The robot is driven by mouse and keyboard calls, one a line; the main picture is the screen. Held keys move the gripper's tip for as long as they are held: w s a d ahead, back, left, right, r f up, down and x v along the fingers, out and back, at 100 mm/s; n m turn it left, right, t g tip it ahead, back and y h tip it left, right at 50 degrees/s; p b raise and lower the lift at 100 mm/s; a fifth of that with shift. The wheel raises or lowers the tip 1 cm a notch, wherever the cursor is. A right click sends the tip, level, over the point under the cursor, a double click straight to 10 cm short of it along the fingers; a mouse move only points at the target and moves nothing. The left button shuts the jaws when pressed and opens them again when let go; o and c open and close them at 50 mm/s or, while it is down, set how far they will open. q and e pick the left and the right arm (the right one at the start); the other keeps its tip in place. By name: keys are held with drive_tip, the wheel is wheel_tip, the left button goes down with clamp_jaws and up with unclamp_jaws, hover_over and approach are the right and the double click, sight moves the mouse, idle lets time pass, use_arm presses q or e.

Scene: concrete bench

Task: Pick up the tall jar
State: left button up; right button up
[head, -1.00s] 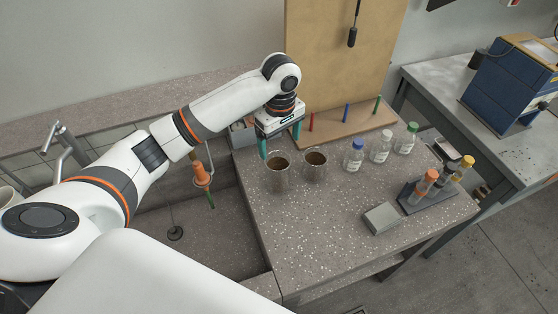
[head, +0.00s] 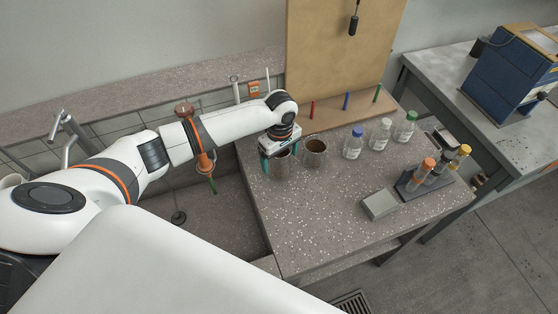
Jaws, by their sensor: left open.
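Two clear jars with brown contents stand upright on the speckled bench: a left one (head: 283,169) and a right one (head: 315,156). From this angle I cannot tell for sure which is the taller. My left gripper (head: 281,161) is open and points down at the left jar. One teal finger shows at its left side, the other behind and to its right. The gripper covers part of the left jar's rim; I cannot tell whether a finger touches it. The right jar stands clear just to the right. My right gripper is not in view.
Bottles with blue (head: 353,145), white (head: 381,135) and green (head: 405,128) caps stand to the right. A rack (head: 425,182) of capped tubes and a grey block (head: 380,204) are nearer the front right. An orange-handled tool (head: 205,163) is by the sink.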

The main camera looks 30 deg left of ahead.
use_arm(q)
drive_tip(key=c, duration=1.2)
drive_tip(key=shift+r, duration=0.1)
